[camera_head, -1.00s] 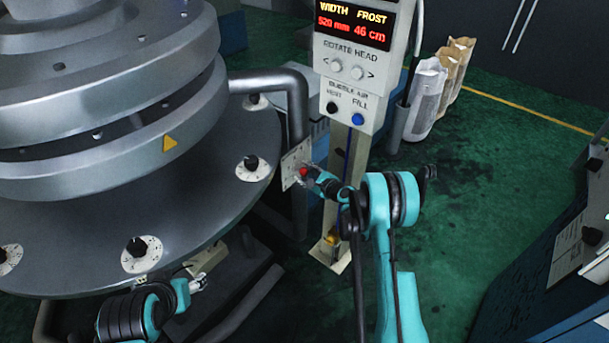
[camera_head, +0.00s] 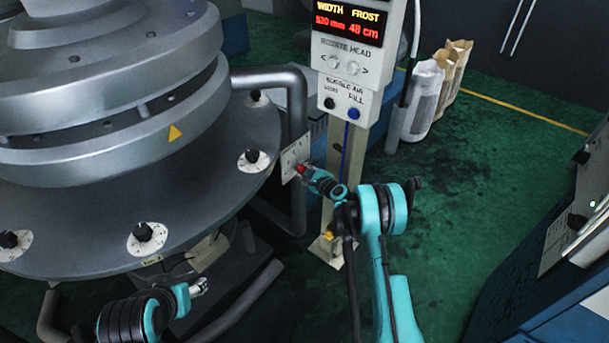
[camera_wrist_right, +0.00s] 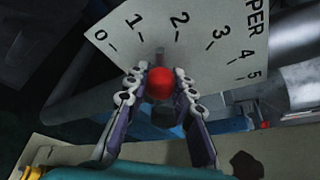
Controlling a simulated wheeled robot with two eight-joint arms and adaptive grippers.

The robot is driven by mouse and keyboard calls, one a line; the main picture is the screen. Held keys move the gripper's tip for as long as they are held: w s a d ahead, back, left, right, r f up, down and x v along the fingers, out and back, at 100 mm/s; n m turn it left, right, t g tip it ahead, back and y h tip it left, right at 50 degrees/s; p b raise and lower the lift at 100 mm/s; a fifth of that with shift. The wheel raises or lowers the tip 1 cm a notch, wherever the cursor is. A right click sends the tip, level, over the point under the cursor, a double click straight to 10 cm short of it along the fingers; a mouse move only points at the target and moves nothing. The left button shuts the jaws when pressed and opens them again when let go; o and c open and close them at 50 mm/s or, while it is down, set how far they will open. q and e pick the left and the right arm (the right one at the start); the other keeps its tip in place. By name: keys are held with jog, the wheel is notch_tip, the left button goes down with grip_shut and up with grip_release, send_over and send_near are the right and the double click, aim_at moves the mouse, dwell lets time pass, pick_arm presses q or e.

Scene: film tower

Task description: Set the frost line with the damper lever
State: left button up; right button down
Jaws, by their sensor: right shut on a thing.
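The damper lever has a red round knob (camera_wrist_right: 160,83). It stands before a white scale plate (camera_wrist_right: 205,45) numbered 0 to 5, with its stem between the 1 and 2 marks. My right gripper (camera_wrist_right: 159,92) is shut on the knob, one finger on each side. In the head view the right gripper (camera_head: 309,173) is at the small plate (camera_head: 293,158) beside the grey pipe.
The large grey round machine (camera_head: 100,215) with black dial knobs fills the left. A bent grey pipe (camera_head: 298,110) and the panel post (camera_head: 335,200) stand close to my right gripper. Sacks (camera_head: 425,100) stand behind. Green floor is open at right.

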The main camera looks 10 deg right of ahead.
jog(key=shift+s+a+f+n, duration=0.2)
jog(key=shift+s+n, duration=0.05)
jog(key=shift+n, duration=0.05)
jog(key=shift+w+f, duration=0.1)
jog(key=shift+f, duration=0.15)
jog(key=shift+f+n+t, duration=0.2)
jog(key=shift+n+t, duration=0.2)
jog(key=shift+n, duration=0.1)
jog(key=c, duration=1.3)
grip_release()
jog(key=shift+f, duration=0.1)
jog(key=shift+o, duration=0.2)
jog(key=v, duration=1.2)
jog(key=shift+a, duration=0.15)
